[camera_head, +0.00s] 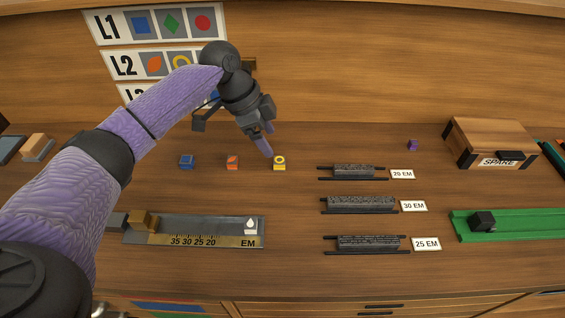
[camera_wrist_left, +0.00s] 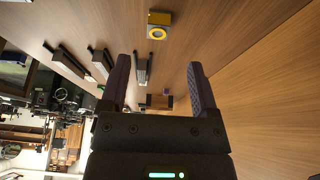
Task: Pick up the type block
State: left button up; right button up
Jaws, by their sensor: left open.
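Three small type blocks stand in a row on the wooden table: a blue one (camera_head: 187,161), an orange-red one (camera_head: 232,161) and a yellow one (camera_head: 279,163) with a ring mark on top. My left gripper (camera_head: 265,143) hangs just above and left of the yellow block, its fingers pointing down. In the left wrist view, the gripper (camera_wrist_left: 159,75) is open with nothing between its fingers. There the yellow block (camera_wrist_left: 159,18) lies beyond the fingertips, near the top edge, apart from both fingers. My right gripper is not in view.
A metal composing stick (camera_head: 190,224) with a scale lies in front. Dark type bars (camera_head: 360,203) on rails with EM labels stand to the right. A SPARE box (camera_head: 491,136) and a green tray (camera_head: 535,224) are further right. Sign L1 (camera_head: 155,22) hangs behind.

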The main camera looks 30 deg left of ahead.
aim_at(279, 159)
pick_arm(q)
jog(key=b+x, duration=0.1)
jog(key=x, duration=0.2)
jog(key=b+x, duration=0.1)
jog(key=x, duration=0.2)
jog(key=shift+s+f, duration=0.2)
jog(key=c, duration=0.9)
grip_shut()
jog(key=shift+r, duration=0.1)
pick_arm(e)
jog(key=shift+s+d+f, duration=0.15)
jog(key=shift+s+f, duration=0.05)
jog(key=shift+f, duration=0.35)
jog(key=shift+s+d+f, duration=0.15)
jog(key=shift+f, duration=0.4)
